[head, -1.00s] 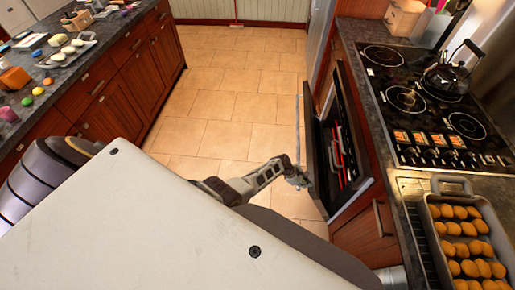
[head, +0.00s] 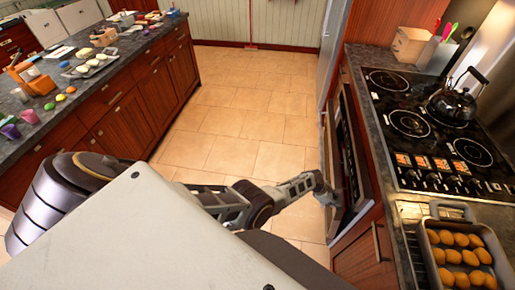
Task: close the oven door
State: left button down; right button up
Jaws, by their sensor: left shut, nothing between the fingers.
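The oven door (head: 337,148) is on the front of the dark built-in oven, under the cooktop on the right. It stands against or very near the oven front, and the inside of the oven no longer shows. I cannot tell whether a thin gap is left. My left gripper (head: 328,193) is shut and empty, with its tips at the outer face of the door near its near end. Whether they touch it is too small to tell. My right gripper is not in view.
A black cooktop (head: 418,125) with a kettle (head: 459,100) is above the oven. A tray of brown rolls (head: 430,248) sits on the near right counter. A cluttered island (head: 117,75) stands on the left. The tiled floor (head: 240,120) between is clear.

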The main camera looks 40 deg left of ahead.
pick_arm(q)
jog(key=shift+w+d+r, duration=0.2)
jog(key=shift+w+d, duration=0.05)
jog(key=shift+d, duration=0.45)
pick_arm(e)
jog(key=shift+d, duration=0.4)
pick_arm(q)
jog(key=shift+a, duration=0.15)
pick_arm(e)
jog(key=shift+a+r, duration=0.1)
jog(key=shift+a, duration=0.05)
